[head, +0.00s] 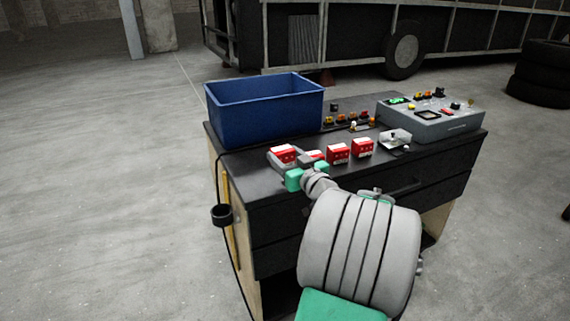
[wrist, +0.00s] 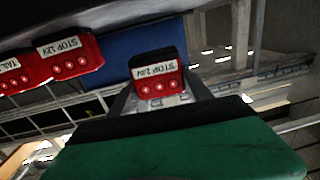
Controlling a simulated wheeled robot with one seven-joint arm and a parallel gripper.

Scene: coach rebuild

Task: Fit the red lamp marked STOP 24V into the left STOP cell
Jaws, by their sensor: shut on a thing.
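The red lamp marked STOP 24V (wrist: 158,82) is between the fingers of my gripper (wrist: 156,98) in the wrist view. Its label appears upside down, above a row of round contacts. In the head view the held lamp (head: 283,153) is at the front left of the dark workbench, beyond my gripper (head: 297,163). My gripper is shut on it. I cannot tell from these frames whether the lamp touches the bench top. I cannot make out the left STOP cell in either view.
A red lamp marked STOP 12V (wrist: 70,56) and one partly reading TAIL (wrist: 14,76) are beside it. More red lamps (head: 338,152) stand to the right on the bench (head: 240,165). A blue bin (head: 245,115) stands behind, a grey control box (head: 440,120) at right.

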